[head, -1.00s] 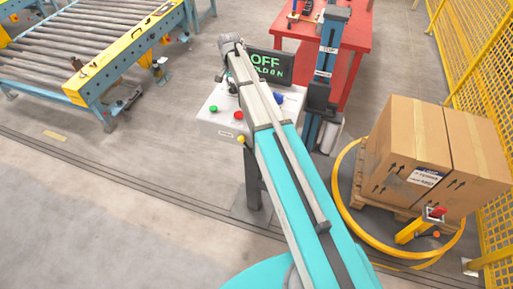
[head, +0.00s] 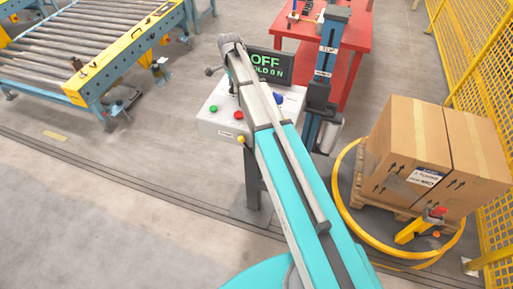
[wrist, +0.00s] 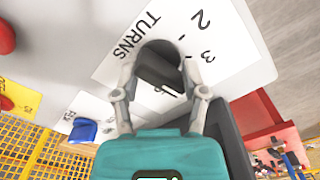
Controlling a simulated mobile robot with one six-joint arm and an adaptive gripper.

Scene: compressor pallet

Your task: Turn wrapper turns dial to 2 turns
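The turns dial (wrist: 158,68) is a dark round knob on the wrapper's white panel, in the middle of the wrist view. The word TURNS and the numbers 2 and 3 are printed beside it on a white label (wrist: 228,62). My gripper (wrist: 158,75) has its two grey fingers on either side of the knob, apparently closed on it. I cannot tell clearly which number the dial points at. In the head view my arm covers the dial; the wrapper's control box (head: 218,128) shows around it, with a display (head: 272,68) reading OFF and a partly covered second line.
On the box are green (head: 213,108), red (head: 238,115) and yellow (head: 241,139) buttons and a blue one (head: 278,98). The wrapper column (head: 325,60) stands right of it, cartons (head: 425,150) on a pallet further right. A red table (head: 362,35) is behind.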

